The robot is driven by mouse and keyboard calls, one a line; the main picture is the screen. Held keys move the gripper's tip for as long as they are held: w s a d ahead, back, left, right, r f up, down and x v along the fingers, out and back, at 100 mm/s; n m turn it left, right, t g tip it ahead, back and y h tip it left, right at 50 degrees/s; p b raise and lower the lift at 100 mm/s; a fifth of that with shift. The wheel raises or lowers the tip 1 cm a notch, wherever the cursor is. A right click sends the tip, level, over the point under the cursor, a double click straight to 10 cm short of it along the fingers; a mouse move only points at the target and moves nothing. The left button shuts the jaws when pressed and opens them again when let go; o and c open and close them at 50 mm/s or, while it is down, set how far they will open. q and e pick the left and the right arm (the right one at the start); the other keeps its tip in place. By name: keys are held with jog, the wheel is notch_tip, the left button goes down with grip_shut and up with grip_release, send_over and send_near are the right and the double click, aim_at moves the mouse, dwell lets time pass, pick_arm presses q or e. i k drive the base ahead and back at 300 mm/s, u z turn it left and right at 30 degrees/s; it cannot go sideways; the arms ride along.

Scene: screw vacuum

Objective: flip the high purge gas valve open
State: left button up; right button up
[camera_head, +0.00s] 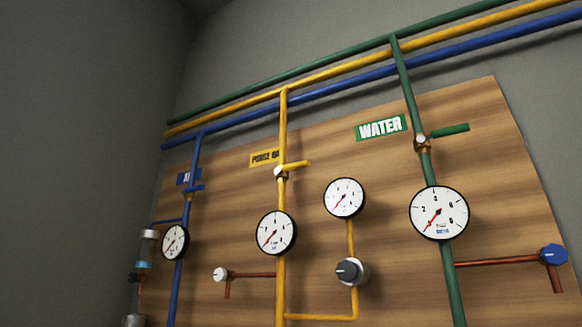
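The purge gas valve sits high on the vertical yellow pipe, and its yellow handle (297,164) points to the right, across the pipe. Its pale metal body (281,172) is on the pipe (282,125) just right of the yellow purge gas label (264,157), which the pipe partly covers. A round gauge (276,233) is below the valve on the same pipe, with its red needle pointing to the lower left. Neither of my grippers is in view.
A green water valve handle (450,131) points right on the green pipe (409,85). A blue valve handle (195,188) is at the left. A dark regulator knob (350,271) and a white knob (220,274) stick out lower down. The wooden panel (330,155) is behind.

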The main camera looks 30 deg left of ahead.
aim_at(278, 172)
jog(key=u, duration=0.05)
jog(key=k, duration=0.15)
jog(key=u, duration=1.15)
jog(key=i, duration=0.5)
jog(key=z, duration=0.05)
